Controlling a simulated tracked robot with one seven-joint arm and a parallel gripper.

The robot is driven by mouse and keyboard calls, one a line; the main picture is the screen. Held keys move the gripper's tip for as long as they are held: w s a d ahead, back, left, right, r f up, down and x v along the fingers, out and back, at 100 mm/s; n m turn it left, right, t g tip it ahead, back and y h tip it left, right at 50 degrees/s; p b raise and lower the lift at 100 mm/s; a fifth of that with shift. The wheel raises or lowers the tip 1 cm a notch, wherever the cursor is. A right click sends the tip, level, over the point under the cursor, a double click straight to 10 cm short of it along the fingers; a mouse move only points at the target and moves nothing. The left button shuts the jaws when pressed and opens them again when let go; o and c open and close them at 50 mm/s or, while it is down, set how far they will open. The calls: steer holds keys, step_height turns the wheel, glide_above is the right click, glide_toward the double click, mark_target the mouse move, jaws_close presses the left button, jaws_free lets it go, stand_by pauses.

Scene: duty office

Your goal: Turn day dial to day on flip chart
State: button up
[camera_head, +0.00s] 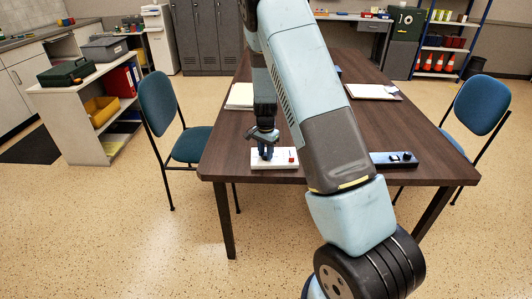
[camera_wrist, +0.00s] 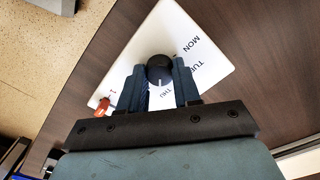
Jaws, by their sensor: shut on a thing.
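The day dial is a white panel (camera_head: 260,165) on the near edge of the table, left of my arm in the head view. In the wrist view its black round knob (camera_wrist: 160,68) sits between the two fingers of my gripper (camera_wrist: 159,80), which are shut on it. A white mark on the knob points down in the picture, close to the THU label (camera_wrist: 167,93). MON and TUE labels show to the right. Other labels are hidden by the fingers. I cannot make out a flip chart's day in either view.
A red part (camera_wrist: 102,106) stands on the panel's corner. A dark box with knobs (camera_head: 394,159) lies on the table (camera_head: 325,115) to the right. White papers (camera_head: 240,96) and a clipboard (camera_head: 372,92) lie farther back. Blue chairs (camera_head: 158,101) stand at both sides.

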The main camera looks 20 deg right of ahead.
steer(key=m, duration=0.6)
stand_by(0.6)
steer(key=o, duration=1.1)
steer(key=shift+c, duration=0.2)
steer(key=shift+r, duration=0.1)
step_height(320, 180, up, 14)
steer(key=shift+f, duration=0.25)
